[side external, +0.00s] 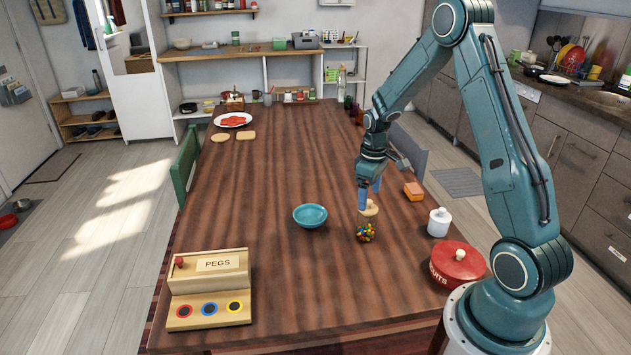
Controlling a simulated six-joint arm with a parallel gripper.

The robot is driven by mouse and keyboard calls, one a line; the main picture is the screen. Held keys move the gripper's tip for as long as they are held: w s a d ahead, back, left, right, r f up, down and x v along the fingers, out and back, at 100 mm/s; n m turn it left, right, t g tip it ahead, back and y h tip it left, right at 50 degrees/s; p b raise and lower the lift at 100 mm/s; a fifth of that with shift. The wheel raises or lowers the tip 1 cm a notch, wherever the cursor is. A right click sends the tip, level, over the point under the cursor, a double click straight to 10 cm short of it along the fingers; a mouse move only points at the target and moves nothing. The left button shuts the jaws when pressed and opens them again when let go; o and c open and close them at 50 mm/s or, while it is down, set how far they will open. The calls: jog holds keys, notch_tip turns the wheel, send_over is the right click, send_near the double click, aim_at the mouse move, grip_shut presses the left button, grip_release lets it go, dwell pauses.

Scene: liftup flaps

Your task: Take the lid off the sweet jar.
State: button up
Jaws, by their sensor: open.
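The sweet jar (366,233) stands on the table, right of centre, with many-coloured sweets in its lower part. Its clear wall is hard to make out. The pale round lid (371,208) shows above the sweets; I cannot tell whether it touches the jar's rim. My gripper (368,198) points down just over the lid, with its blue fingers apart, one to each side of the lid's top. The fingers partly hide the lid's knob.
A turquoise bowl (310,216) stands left of the jar. A pegs box (210,290) is at front left. The table's middle left is clear.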

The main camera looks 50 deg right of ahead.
aim_at(369, 201)
jog(key=shift+f, duration=1.55)
jog(key=c, duration=1.1)
